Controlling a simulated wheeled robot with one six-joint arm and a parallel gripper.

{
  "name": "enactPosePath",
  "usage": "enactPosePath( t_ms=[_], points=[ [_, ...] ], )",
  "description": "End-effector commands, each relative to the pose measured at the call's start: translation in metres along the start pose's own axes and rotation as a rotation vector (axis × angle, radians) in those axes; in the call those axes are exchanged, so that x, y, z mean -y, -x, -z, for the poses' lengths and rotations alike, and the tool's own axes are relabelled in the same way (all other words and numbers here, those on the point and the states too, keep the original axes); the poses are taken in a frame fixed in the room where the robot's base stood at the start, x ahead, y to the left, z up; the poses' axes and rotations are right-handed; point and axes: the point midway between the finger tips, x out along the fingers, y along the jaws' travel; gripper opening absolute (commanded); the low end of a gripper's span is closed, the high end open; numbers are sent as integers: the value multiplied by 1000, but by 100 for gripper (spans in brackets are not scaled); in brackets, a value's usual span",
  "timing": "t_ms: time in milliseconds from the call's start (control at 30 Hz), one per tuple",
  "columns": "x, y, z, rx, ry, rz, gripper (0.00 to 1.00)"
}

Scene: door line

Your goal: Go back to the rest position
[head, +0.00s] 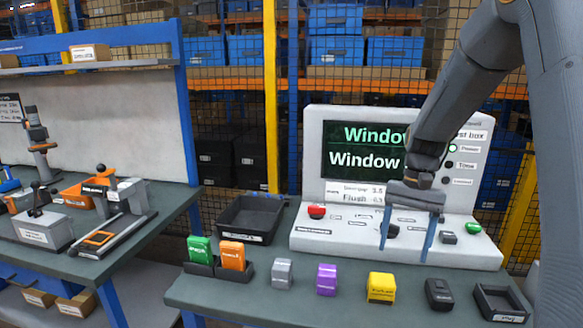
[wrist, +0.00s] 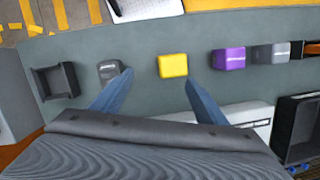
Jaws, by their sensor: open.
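My gripper (head: 408,232) hangs from my arm with its two blue fingers spread apart, in front of the white test box (head: 310,240). Nothing is between the fingers in the head view. In the wrist view my gripper (wrist: 160,95) is open, and a yellow block (wrist: 173,65) shows on the bench beyond and between its fingertips. The yellow block (head: 381,288) stands near the bench's front edge in the head view, apart from the fingers. My fingers partly cover the test box's lower panel.
On the bench (head: 345,303) stand a purple block (head: 327,279), a grey block (head: 282,273), a dark block (head: 439,293), a small black tray (head: 500,303), a holder with green (head: 199,249) and orange (head: 231,255) blocks, and a black bin (head: 250,217). A second bench (head: 150,235) stands left, across a gap.

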Motion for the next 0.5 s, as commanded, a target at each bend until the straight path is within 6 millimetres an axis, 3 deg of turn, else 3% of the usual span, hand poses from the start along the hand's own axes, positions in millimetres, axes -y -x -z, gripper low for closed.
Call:
enactPosePath(
  t_ms=[300, 500],
  points=[
    [1, -55, -113, -185, 301, -44, 67],
    [-8, -80, -162, -266, 440, -56, 67]
  ],
)
